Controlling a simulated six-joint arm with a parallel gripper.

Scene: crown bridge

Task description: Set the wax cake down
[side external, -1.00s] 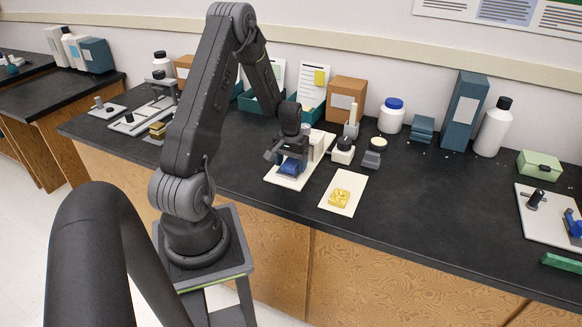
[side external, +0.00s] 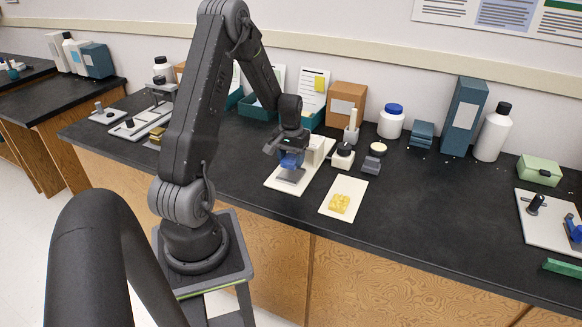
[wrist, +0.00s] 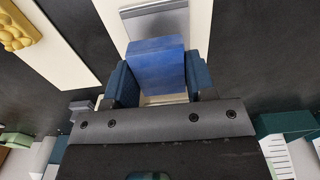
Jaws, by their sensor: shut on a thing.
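The wax cake, a plain blue block (side external: 291,160), is between the jaws of my gripper (side external: 290,154). It also shows in the wrist view (wrist: 157,66), with one blue-grey finger (wrist: 160,80) pressed on each side of it. My gripper is shut on it and holds it above a cream board (side external: 275,186). A flat grey plate (side external: 290,176) lies on that board under the block, and a gap seems to show between them. The plate's edge shows in the wrist view (wrist: 155,22). The block's underside is hidden.
A yellow lumpy piece (side external: 340,203) lies on a white card (side external: 346,186) to the right. A small stand with a black top (side external: 343,155) and a grey block with a cream disc (side external: 375,158) stand behind.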

